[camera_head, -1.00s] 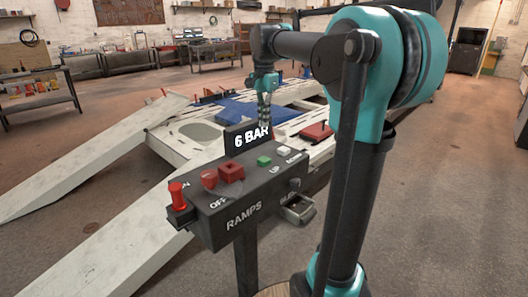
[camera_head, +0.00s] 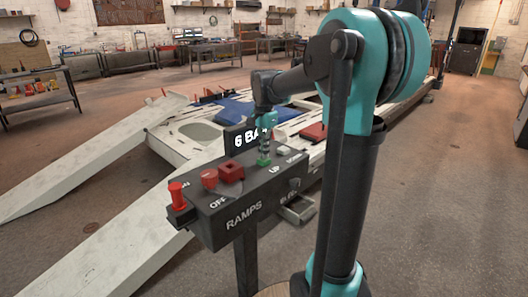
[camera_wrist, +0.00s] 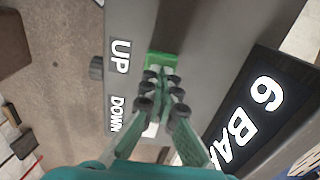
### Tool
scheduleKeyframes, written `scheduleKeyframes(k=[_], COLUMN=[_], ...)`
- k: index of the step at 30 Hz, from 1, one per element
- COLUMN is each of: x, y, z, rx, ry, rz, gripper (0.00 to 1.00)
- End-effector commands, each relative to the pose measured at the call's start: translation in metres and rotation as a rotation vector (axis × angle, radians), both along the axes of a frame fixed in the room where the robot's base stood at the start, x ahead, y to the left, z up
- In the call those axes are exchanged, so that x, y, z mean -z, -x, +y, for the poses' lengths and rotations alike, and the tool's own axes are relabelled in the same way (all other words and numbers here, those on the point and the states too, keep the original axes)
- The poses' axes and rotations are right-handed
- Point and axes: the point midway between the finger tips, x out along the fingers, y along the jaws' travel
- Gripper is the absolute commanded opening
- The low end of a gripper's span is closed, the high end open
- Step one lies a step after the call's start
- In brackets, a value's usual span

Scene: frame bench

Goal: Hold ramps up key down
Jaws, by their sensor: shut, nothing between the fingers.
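The green ramps up key (camera_head: 263,162) is on top of the dark control box (camera_head: 228,219) marked RAMPS, beside the label UP. It also shows in the wrist view (camera_wrist: 162,57), partly covered by my fingertips. My gripper (camera_head: 264,153) is shut and empty, pointing down with its tips at the green key. In the wrist view the shut fingertips (camera_wrist: 161,72) overlap the key's near part. I cannot tell how far the key is pressed. The white down key (camera_head: 285,149) is just to its right.
A red square key (camera_head: 230,173), a red round button (camera_head: 209,179) and a red knob (camera_head: 177,194) are left of the green key. A 6 BAR display (camera_head: 241,138) stands behind, close to my gripper. White ramps and a frame bench (camera_head: 165,146) lie beyond.

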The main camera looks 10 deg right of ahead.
Motion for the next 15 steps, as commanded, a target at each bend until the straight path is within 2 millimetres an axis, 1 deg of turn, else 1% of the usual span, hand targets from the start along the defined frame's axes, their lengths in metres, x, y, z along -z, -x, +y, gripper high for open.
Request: scheduleKeyframes(k=[5, 12, 15], x=[0.001, 0.021, 0.024], y=[0.000, 0.000, 0.001], z=[0.000, 0.000, 0.000], rx=[0.000, 0.000, 0.000], ry=[0.000, 0.000, 0.001], rz=[0.000, 0.000, 0.001], gripper=[0.00, 0.00, 0.00])
